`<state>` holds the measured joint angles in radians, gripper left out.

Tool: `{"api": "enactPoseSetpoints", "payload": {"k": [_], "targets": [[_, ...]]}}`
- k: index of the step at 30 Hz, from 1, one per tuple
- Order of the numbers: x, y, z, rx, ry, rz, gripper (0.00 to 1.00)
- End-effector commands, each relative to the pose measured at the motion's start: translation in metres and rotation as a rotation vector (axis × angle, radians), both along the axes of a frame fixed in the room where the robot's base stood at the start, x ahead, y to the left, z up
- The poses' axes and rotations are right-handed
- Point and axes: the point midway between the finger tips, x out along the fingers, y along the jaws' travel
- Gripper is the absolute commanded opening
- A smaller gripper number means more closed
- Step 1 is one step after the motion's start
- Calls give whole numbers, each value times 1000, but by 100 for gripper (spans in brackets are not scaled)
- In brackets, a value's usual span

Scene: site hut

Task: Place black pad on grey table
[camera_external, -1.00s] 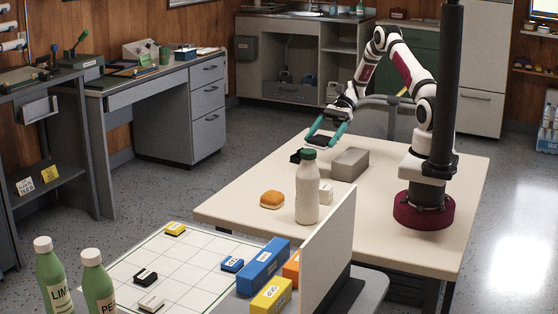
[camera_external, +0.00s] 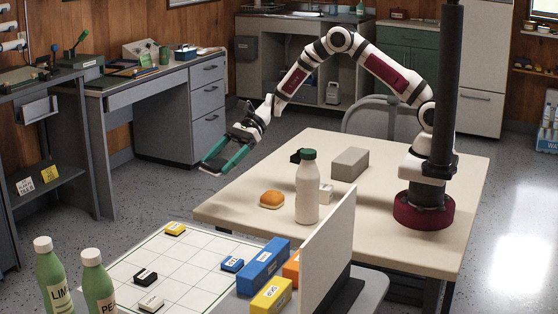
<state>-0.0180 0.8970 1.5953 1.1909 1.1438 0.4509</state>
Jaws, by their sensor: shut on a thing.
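My gripper (camera_external: 213,167) hangs in the air just beyond the left far edge of the cream table, its green fingers pointing down and left. It is shut on a dark flat piece that looks like the black pad (camera_external: 228,153), partly hidden between the fingers. A grey table (camera_external: 372,291) stands in the foreground, cut off by the frame; a white gridded board (camera_external: 185,262) lies on it. My gripper is behind and above this table, well clear of it.
Several small blocks sit on the board. Green bottles (camera_external: 97,285), larger boxes (camera_external: 263,266) and an upright panel (camera_external: 330,245) stand nearby.

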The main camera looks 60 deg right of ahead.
Motion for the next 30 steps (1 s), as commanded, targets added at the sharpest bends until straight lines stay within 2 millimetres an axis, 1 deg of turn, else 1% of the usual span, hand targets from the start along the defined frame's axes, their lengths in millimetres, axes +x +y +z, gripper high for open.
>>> {"api": "enactPoseSetpoints", "payload": {"k": [1, 3, 6, 8, 10, 11, 15, 18, 21, 22, 23, 27, 30], "targets": [[-3, 28, 0, 0, -1, -8, 32], [-7, 56, -1, -1, 0, -30, 32], [-11, 82, -3, -1, 0, -55, 32], [-14, 92, -4, 0, 1, -63, 32], [-17, 107, -11, 0, -1, -66, 32], [-18, 115, -15, -1, 1, -67, 32], [-26, 159, -43, -1, 0, -65, 32], [-30, 185, -59, 0, -1, -66, 32], [-32, 202, -69, 0, -2, -68, 32], [-32, 205, -71, 0, -2, -68, 32], [-32, 207, -74, -1, -1, -69, 32], [-33, 209, -102, -1, 0, -70, 32], [-32, 208, -113, 1, 0, -71, 32]]}}
